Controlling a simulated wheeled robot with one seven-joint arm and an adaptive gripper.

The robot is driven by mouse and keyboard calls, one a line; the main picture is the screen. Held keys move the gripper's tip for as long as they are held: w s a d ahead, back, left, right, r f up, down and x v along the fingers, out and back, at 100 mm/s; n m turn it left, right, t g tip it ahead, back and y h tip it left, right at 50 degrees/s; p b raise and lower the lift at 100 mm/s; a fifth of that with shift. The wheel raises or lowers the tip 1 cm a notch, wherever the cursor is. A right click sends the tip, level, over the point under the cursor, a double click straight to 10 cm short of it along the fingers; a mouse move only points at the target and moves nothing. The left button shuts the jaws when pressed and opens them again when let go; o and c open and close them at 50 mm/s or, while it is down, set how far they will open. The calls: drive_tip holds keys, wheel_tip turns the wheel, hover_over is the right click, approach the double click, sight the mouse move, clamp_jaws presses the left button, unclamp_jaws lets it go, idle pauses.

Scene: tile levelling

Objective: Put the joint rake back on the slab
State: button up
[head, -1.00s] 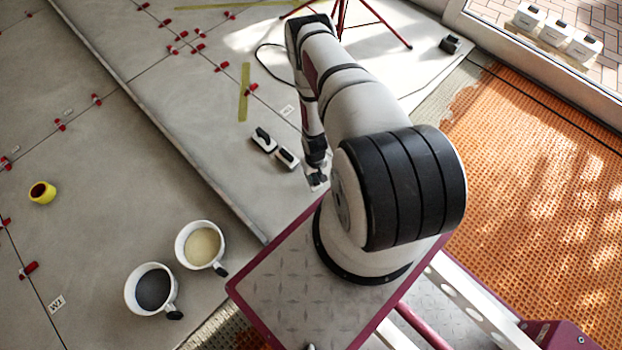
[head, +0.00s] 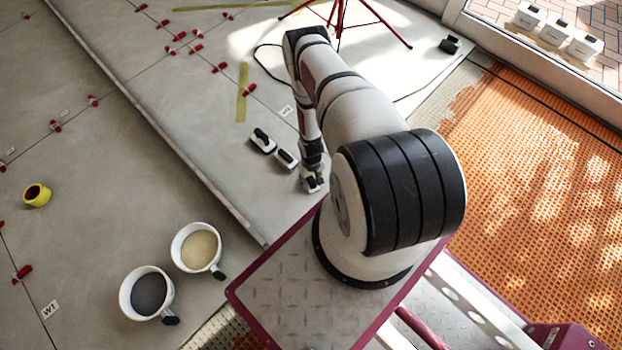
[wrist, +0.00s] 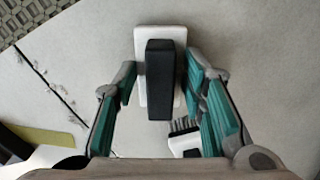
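The joint rake, as I take it, is a white block with a black bar handle, in the wrist view (wrist: 159,80) between my fingers. In the head view, the rake (head: 312,186) is partly hidden under my gripper (head: 312,176) and appears to lie on the pale slab (head: 215,130). My gripper also shows in the wrist view (wrist: 162,72). Its teal fingers stand on both sides of the white base, with visible gaps to the black handle. It looks open. The underside of the rake is hidden.
Two similar black-and-white tools (head: 262,141) (head: 286,158) lie close beside the rake; bristles show on one in the wrist view (wrist: 186,138). Two white buckets (head: 195,248) (head: 147,292) and a yellow tape roll (head: 37,195) stand left. A red tripod (head: 340,22) stands behind.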

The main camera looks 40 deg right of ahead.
drive_tip(key=shift+r, duration=0.15)
wheel_tip(320, 180, up, 12)
drive_tip(key=p, duration=0.5)
wheel_tip(320, 180, up, 19)
hover_over(311, 179)
drive_tip(key=w+d, duration=0.1)
drive_tip(key=w, duration=0.9)
drive_tip(key=a+r+n, duration=0.1)
drive_tip(key=a+r, duration=0.2)
drive_tip(key=r, duration=0.8)
drive_tip(key=a+r+n, duration=0.1)
drive_tip(key=a+r, duration=0.1)
drive_tip(key=r, duration=0.9)
drive_tip(key=s+a+r, duration=0.5)
drive_tip(key=r, duration=0.5)
drive_tip(key=s+a+r, duration=0.4)
drive_tip(key=s+r, duration=0.1)
drive_tip(key=r, duration=0.5)
drive_tip(key=s+a+r+n, duration=0.1)
drive_tip(key=s+a+r, duration=0.2)
drive_tip(key=s, duration=0.8)
drive_tip(key=s+a+r+n, duration=0.1)
drive_tip(key=s+a+r, duration=0.2)
drive_tip(key=s, duration=0.7)
drive_tip(key=shift+s+a, duration=0.4)
